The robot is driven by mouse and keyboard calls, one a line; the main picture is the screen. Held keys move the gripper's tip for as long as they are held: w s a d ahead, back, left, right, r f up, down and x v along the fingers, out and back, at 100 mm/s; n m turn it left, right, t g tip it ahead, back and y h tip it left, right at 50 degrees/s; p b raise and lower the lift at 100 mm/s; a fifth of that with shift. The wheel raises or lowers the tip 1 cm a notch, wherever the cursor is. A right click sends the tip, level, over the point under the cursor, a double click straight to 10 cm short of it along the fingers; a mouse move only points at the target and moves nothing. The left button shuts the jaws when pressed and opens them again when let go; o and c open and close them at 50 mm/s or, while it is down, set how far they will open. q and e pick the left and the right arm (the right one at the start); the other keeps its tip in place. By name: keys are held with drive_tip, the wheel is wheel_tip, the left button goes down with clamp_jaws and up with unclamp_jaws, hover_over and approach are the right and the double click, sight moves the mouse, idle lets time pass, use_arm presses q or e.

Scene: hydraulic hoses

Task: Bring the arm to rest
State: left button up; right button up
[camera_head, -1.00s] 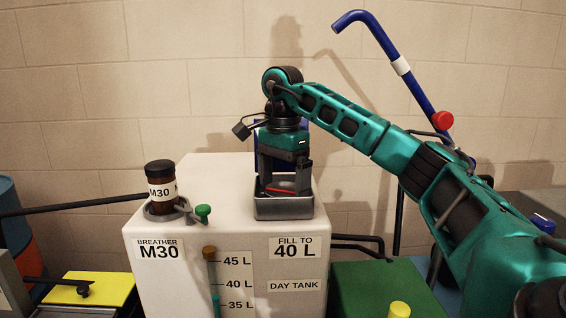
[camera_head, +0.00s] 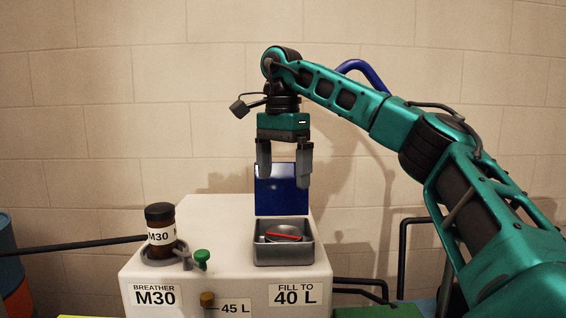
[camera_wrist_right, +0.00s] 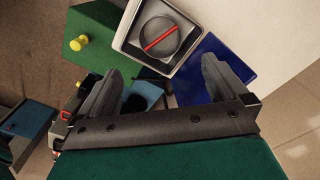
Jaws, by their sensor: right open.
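My right gripper (camera_head: 285,170) is open and empty, pointing down above the grey box on the white day tank (camera_head: 215,220). Its two fingers also show in the right wrist view (camera_wrist_right: 165,85), apart with nothing between them. The grey box (camera_head: 283,255) holds a round grey disc with a red bar (camera_head: 283,237) across it. The box's blue lid (camera_head: 283,190) stands open behind it. The disc and red bar (camera_wrist_right: 160,38) show in the wrist view beyond the fingers. My left gripper is not in view.
A brown M30 jar (camera_head: 160,225) stands in a ring holder at the tank's left, beside a green knob (camera_head: 202,256). A blue pipe (camera_head: 362,72) rises behind my right arm. A dark rod runs in from the left. The wall behind is bare.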

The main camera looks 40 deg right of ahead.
drive_tip(key=shift+r, duration=0.65)
